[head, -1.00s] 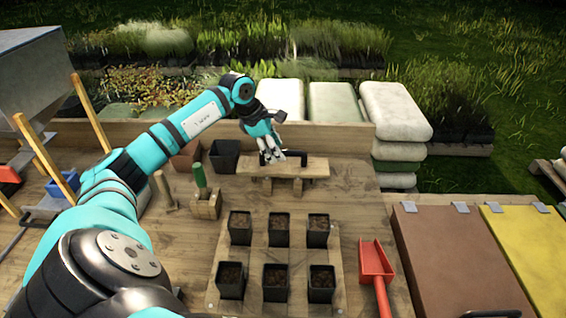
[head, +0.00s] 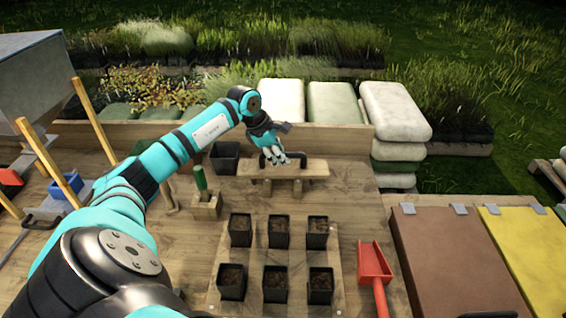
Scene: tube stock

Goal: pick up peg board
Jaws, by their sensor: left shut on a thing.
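The peg board (head: 318,168) looks like a small wooden board with a black handle (head: 303,160) on top and short blocks or pegs beneath it. It rests at the back of the wooden workbench, in front of the bench's rear rail. My left gripper (head: 276,160) reaches in from the left and is shut on the handle, pointing down at it. The fingers hide much of the handle. My right gripper is not in view.
Several black pots of soil (head: 279,232) stand on a board in front. A green-handled tool in a wooden block (head: 206,205) and a black pot (head: 225,158) are to the left. A red scoop (head: 374,262) lies to the right. Stacked sacks (head: 396,112) stand behind.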

